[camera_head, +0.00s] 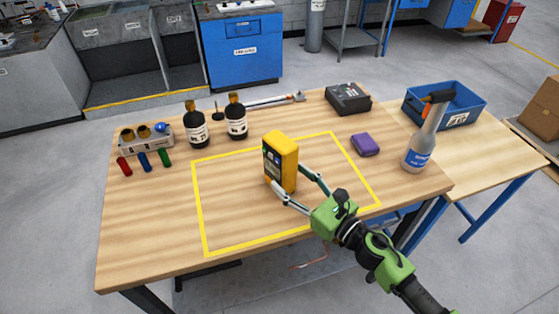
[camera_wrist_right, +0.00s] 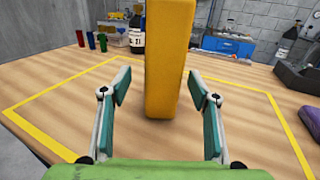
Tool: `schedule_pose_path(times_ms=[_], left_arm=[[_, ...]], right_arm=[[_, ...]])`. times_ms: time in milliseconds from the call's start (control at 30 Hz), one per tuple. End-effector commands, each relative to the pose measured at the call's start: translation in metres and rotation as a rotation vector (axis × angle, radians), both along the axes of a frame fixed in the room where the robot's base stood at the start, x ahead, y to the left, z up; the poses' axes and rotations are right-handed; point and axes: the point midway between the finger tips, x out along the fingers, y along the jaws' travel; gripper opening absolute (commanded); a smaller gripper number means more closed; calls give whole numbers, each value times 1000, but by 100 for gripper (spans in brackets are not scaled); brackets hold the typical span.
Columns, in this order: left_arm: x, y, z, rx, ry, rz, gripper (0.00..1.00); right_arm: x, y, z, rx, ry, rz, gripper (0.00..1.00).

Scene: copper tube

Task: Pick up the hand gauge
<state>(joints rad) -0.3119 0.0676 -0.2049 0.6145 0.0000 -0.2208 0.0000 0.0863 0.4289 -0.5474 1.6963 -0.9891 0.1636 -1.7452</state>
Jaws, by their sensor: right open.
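The hand gauge (camera_head: 282,160) is a yellow block with a dark face, standing upright inside the yellow taped outline on the wooden table. In the right wrist view the gauge (camera_wrist_right: 167,60) rises tall and yellow, straight ahead, with its top cut off by the frame. My right gripper (camera_head: 299,186) is open at table level, with its fingers pointing at the gauge. In the wrist view its two teal fingertips (camera_wrist_right: 160,92) are spread to the left and right of the gauge, with visible gaps on both sides. My left gripper is not in view.
Two black bottles (camera_head: 236,121) and red, blue and green cylinders (camera_head: 144,160) stand behind left. A purple block (camera_head: 365,145) and a spray bottle (camera_head: 421,146) are on the right, with a black case (camera_head: 347,98) and blue bin (camera_head: 460,98) behind. The taped area (camera_head: 230,205) is otherwise clear.

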Motion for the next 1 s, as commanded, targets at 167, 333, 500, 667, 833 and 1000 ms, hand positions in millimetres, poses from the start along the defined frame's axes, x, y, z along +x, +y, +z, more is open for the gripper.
schedule_pose_path(times_ms=[167, 333, 500, 667, 833, 1000], left_arm=[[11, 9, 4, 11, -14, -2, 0], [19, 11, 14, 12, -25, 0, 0], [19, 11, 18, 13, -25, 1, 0], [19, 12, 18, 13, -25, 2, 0], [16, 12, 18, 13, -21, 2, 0], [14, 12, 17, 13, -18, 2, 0]], right_arm=[[9, 7, 1, 1, 1, 1, 56], [28, 18, 3, 2, 1, 0, 56], [44, 30, 1, 2, 1, 0, 56], [47, 34, -1, 0, 1, 1, 56], [47, 33, -1, 0, 1, 1, 53], [47, 33, -1, 0, 1, 0, 9]])
